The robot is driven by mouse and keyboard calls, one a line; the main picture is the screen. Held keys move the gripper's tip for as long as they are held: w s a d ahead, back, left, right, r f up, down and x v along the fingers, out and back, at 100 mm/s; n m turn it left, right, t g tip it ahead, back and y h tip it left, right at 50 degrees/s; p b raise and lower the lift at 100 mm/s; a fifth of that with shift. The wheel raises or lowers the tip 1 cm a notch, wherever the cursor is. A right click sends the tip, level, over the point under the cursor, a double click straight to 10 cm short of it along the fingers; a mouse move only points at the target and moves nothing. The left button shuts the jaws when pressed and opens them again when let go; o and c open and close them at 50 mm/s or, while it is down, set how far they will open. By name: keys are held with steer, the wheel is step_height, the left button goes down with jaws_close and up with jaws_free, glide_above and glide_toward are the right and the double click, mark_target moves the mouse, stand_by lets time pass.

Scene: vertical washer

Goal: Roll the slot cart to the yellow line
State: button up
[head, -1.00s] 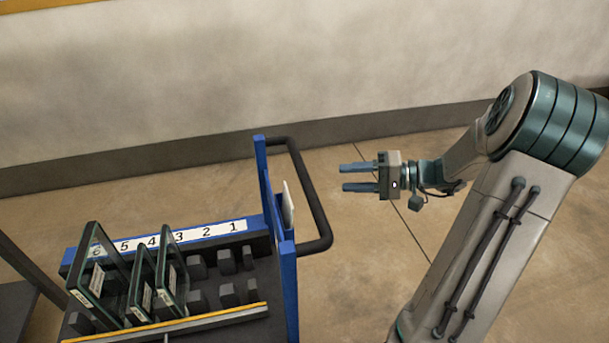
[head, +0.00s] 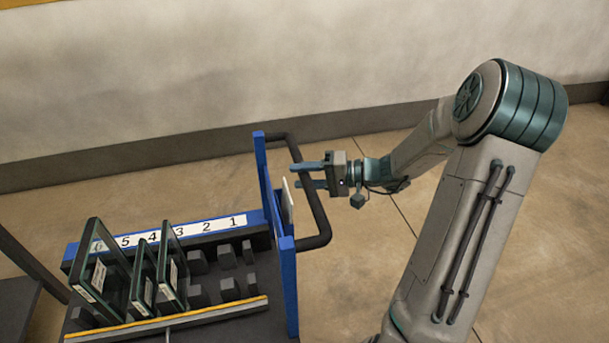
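The slot cart (head: 288,281) stands at the lower left, with a blue end frame and a numbered strip (head: 220,226) along its back. A dark bar handle (head: 314,205) loops out from its right end. My gripper (head: 308,176) is at the handle, pointing left, with its two blue-grey fingers apart. The fingers overlap the handle's outer bar in the picture, one farther back and one nearer. I cannot tell whether they touch the bar. No yellow floor line is clearly visible.
Several dark-framed glass panels (head: 172,268) stand in the cart's left slots; the right slots are empty. A yellow-edged rail (head: 215,309) runs along the cart's front. A wall (head: 300,70) with dark skirting is behind. Floor (head: 560,220) at right is clear.

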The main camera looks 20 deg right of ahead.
jaws_close()
stand_by(1.2)
